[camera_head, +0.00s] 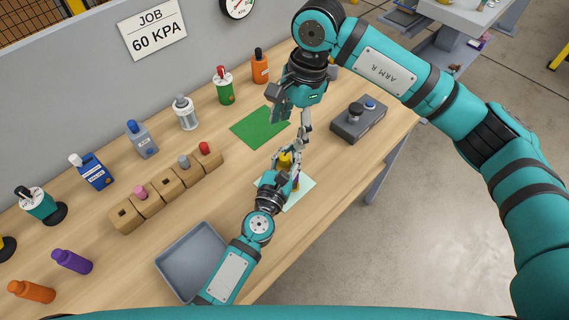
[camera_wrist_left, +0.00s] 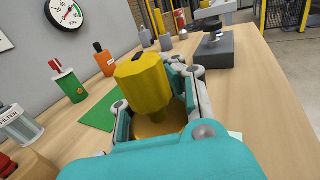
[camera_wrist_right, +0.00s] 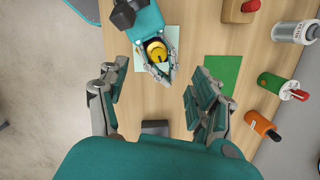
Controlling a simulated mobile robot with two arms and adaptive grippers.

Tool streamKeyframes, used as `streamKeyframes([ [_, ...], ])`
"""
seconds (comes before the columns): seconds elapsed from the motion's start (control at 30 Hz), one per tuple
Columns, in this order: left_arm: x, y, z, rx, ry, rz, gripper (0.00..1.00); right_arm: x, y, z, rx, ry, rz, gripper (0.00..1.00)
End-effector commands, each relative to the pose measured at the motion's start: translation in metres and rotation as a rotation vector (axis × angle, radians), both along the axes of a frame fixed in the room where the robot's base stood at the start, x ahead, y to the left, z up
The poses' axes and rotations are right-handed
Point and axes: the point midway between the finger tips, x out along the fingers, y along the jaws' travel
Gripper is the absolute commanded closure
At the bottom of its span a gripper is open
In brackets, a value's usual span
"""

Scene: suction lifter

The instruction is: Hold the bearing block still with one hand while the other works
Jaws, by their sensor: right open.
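A yellow stepped part (camera_head: 285,160), which I take for the bearing block, stands over a pale mat (camera_head: 298,199) near the table's front. In the left wrist view the yellow part (camera_wrist_left: 143,85) shows a broad upper body, a narrower neck and a wide yellow base. My left gripper (camera_head: 287,170) has its fingers on both sides of it and appears shut on it; the contact is partly hidden. My right gripper (camera_head: 290,126) is open and empty above and behind the left one. In the right wrist view, the yellow part (camera_wrist_right: 156,50) lies beyond its spread fingers (camera_wrist_right: 155,92).
A green mat (camera_head: 258,127) lies behind, and a grey box with knobs (camera_head: 358,121) stands to the right. A grey tray (camera_head: 171,264) is at front left. A wooden rack (camera_head: 127,217) and several bottles line the left and back. A gauge (camera_head: 238,5) hangs on the wall.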

Motion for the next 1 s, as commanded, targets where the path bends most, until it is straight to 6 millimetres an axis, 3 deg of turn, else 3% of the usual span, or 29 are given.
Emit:
streamKeyframes([
  [0.1,0.0,0.0,-0.001,0.002,0.002,0.0,1.0,-0.002,0.011,0.003,-0.106,-0.051,0.179,0.35],
  [0.23,0.0,0.0,-0.001,0.002,0.002,0.0,1.0,-0.003,0.013,-0.001,-0.166,-0.069,0.269,0.35],
  [0.8,0.0,0.0,-0.001,0.001,0.002,0.0,1.0,-0.003,0.013,-0.075,-0.169,-0.068,0.274,0.35],
  [1.0,0.0,0.0,-0.001,0.001,0.002,0.0,1.0,-0.003,0.013,-0.092,-0.167,-0.069,0.274,0.35],
])
